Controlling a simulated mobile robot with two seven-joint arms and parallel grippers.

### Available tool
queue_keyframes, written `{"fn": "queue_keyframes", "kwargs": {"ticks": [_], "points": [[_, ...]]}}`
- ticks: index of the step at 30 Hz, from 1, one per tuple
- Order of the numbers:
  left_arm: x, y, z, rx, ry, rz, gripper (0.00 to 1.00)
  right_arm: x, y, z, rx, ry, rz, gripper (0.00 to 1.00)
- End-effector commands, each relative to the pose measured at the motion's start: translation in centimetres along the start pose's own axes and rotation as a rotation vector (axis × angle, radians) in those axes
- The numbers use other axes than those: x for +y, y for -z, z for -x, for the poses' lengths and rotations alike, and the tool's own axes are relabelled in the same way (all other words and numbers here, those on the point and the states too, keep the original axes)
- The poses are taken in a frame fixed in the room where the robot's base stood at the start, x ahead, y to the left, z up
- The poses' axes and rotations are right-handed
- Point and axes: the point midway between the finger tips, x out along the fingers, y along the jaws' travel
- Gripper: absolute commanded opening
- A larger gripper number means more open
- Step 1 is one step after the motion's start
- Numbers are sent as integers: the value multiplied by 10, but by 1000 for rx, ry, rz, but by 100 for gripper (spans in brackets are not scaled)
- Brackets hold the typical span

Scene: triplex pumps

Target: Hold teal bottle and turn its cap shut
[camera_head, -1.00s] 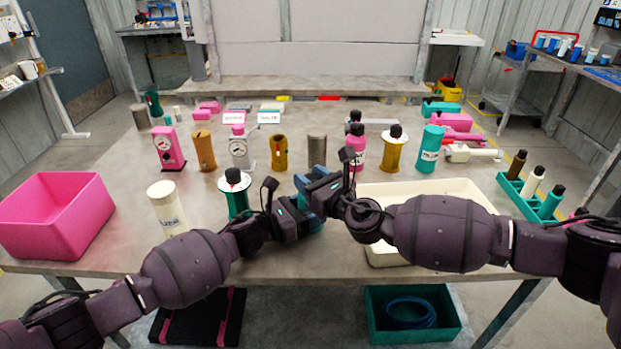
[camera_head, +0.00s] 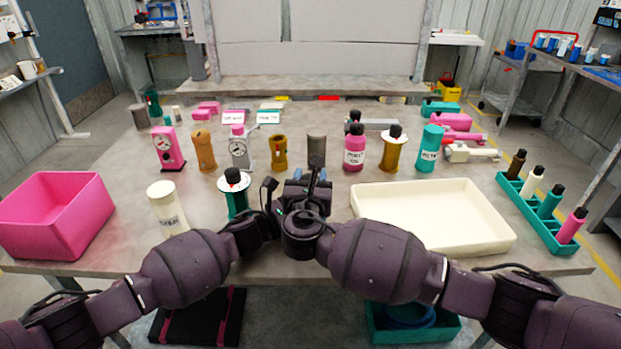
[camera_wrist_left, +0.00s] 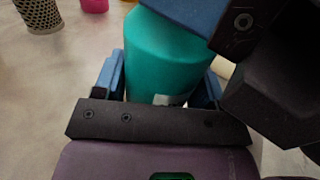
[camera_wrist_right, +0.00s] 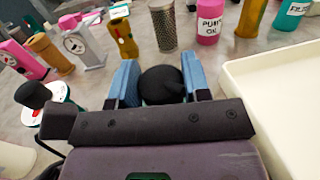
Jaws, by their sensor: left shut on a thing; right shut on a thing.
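The teal bottle (camera_wrist_left: 165,60) stands between the blue fingers of my left gripper (camera_wrist_left: 166,80), which is shut on its body. A small pale patch, perhaps a label, shows low on the bottle. The black cap (camera_wrist_right: 162,85) sits between the blue fingers of my right gripper (camera_wrist_right: 162,78), which is shut on it. In the left wrist view, my right gripper covers the top of the bottle, so the seam between cap and bottle is hidden. In the head view, my wrists hide the bottle and cap near the table's front middle.
Close left of the grippers stands a teal item with a white disc and black knob (camera_head: 235,181), then a cream canister (camera_head: 167,208). A cream tray (camera_head: 485,240) lies right. A pink bin (camera_head: 55,225) and a teal bottle rack (camera_head: 510,190) flank the table. Several pumps stand behind.

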Motion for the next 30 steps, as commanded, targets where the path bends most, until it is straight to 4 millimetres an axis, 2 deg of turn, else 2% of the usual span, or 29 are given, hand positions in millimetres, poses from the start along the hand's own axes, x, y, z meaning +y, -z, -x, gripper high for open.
{"fn": "queue_keyframes", "kwargs": {"ticks": [9,23,24,28,30], "points": [[-2,1,0,2,3,-2,31,0,-2,-1,-2,95,-2,20],[-2,2,0,1,3,-1,31,-1,-1,-1,-2,109,0,20],[-2,2,0,1,3,-1,31,-2,-1,-1,-2,109,0,46],[-1,2,0,1,3,0,31,-1,-1,-1,-2,108,0,66],[-1,2,0,1,2,0,31,-1,0,-1,-1,108,0,70]]}}
